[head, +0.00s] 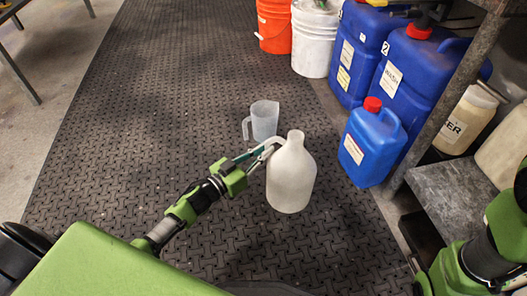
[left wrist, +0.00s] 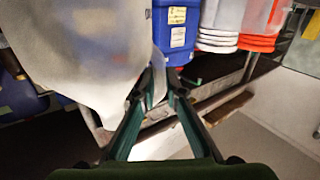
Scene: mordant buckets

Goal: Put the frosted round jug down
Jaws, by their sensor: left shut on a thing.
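The frosted round jug (head: 291,178) is a whitish, cloudy bottle with a narrow neck and a side handle. It looks upright in the head view, over the dark mat. My left gripper (head: 268,150) is shut on its handle, at the jug's upper left side. In the left wrist view the jug (left wrist: 75,50) fills the upper left, and the fingers of my left gripper (left wrist: 160,88) meet at its handle. The jug's base is out of the wrist view, and I cannot tell whether it touches the floor. My right gripper is not in view; part of that arm shows at lower right.
A clear measuring jug (head: 264,120) stands just behind the frosted jug. A small blue canister (head: 368,148) with a red cap stands to the right, beside larger blue canisters (head: 412,68) and a metal shelf (head: 455,195). The patterned mat (head: 120,130) is clear on the left.

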